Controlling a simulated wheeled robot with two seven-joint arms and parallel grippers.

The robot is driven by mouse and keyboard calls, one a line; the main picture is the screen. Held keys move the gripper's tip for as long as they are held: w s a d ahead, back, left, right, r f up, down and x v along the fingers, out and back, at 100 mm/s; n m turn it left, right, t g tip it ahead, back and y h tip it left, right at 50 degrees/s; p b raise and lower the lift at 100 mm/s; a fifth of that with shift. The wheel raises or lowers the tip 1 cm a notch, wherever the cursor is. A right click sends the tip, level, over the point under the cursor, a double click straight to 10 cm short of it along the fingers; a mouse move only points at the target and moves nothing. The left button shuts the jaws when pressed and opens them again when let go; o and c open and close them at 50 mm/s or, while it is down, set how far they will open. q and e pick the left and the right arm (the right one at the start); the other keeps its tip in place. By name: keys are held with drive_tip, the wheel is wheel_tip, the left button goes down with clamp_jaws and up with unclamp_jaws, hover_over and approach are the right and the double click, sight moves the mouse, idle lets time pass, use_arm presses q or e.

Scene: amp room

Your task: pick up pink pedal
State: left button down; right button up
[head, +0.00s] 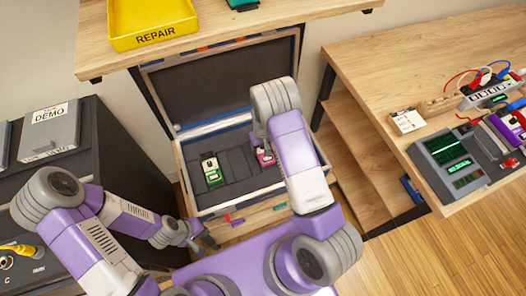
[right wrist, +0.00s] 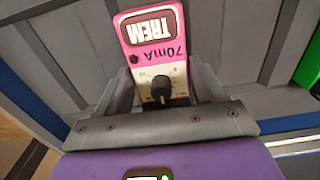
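The pink pedal (head: 266,157) is in the right part of the open case (head: 256,185), partly hidden by my right arm. In the right wrist view the pink pedal (right wrist: 158,55) shows a TREM label, "70mA" and a black knob. My right gripper (right wrist: 162,85) has one finger on each side of it, very close to its sides. I cannot tell whether both fingers press on it. In the head view my right fingers are mostly hidden. My left gripper (head: 203,240) is low, in front of the case, away from the pedal; its finger gap is unclear.
A green pedal (head: 212,168) is in the case's left part, among grey dividers. A yellow REPAIR tray (head: 150,20) is on the shelf above. A black cabinet with a DEMO box (head: 50,132) stands left. A bench with electronics (head: 450,155) stands right.

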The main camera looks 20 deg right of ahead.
drive_tip(key=c, duration=0.9)
drive_tip(key=shift+c, duration=0.2)
drive_tip(key=shift+r, duration=0.15)
